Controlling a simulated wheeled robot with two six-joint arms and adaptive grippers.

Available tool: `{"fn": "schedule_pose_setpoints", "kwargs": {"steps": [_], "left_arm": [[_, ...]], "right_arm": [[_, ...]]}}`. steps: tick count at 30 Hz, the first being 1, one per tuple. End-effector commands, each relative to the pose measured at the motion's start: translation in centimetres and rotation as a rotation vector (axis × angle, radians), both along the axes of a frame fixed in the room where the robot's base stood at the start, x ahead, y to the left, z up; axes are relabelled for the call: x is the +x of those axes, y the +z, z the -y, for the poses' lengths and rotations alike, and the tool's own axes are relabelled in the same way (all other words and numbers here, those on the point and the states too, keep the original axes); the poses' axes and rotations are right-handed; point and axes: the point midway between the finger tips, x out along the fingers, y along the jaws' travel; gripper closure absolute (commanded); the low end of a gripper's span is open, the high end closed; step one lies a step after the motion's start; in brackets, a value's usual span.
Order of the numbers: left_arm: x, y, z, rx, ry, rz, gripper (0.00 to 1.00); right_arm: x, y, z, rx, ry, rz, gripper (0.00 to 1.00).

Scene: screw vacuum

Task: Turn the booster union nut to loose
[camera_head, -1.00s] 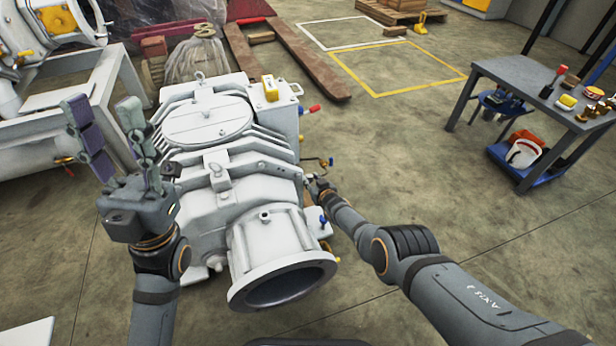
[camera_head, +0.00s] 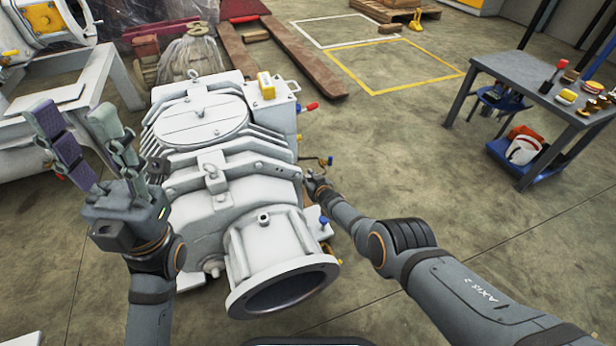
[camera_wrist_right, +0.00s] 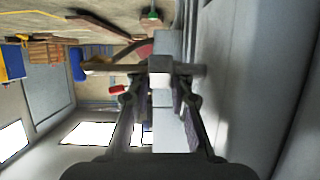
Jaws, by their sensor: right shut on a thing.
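The white vacuum pump (camera_head: 215,165) stands in the middle of the head view, with its round flange opening facing the front. In the right wrist view my right gripper (camera_wrist_right: 161,82) is shut on a pale metal fitting (camera_wrist_right: 160,68), apparently the booster union nut, on a horizontal pipe. The fingers hide part of it, so its thread cannot be seen. My left gripper (camera_head: 80,115) is open and empty, raised left of the pump, fingers pointing up.
A grey table (camera_head: 545,85) with small tools stands at the right, with a blue tray holding a white bucket (camera_head: 522,150) below it. A white-framed machine (camera_head: 75,75) stands at the left. The floor right of the pump is open.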

Motion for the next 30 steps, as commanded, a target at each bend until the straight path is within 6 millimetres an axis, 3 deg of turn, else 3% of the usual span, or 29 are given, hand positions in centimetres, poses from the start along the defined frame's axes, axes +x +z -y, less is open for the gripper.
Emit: {"fn": "schedule_pose_setpoints", "kwargs": {"steps": [6, 11, 23, 24, 26, 30], "left_arm": [[0.0, -3.1, 0.2, 0.01, 0.008, 0.001, 0.6], [0.3, -5.4, 0.2, 0.005, 0.029, -0.007, 0.6], [0.3, -5.3, 0.1, -0.001, 0.04, -0.003, 0.6], [0.3, -5.3, 0.1, -0.001, 0.039, -0.002, 0.6], [0.2, -5.3, 0.1, -0.001, 0.039, -0.001, 0.6], [0.2, -5.3, 0.1, 0.0, 0.038, 0.0, 0.6]], "right_arm": [[-0.4, -1.4, 0.1, 0.074, -0.001, 0.171, 1.0], [-0.4, -0.9, 0.2, 0.125, 0.0, 0.301, 1.0], [-0.5, -0.1, 0.2, 0.141, 0.0, 0.341, 1.0], [-0.5, -0.1, 0.2, 0.141, 0.0, 0.341, 0.76], [-0.5, -0.1, 0.2, 0.141, 0.0, 0.34, 0.7], [-0.5, -0.1, 0.2, 0.141, 0.0, 0.34, 0.7]]}}
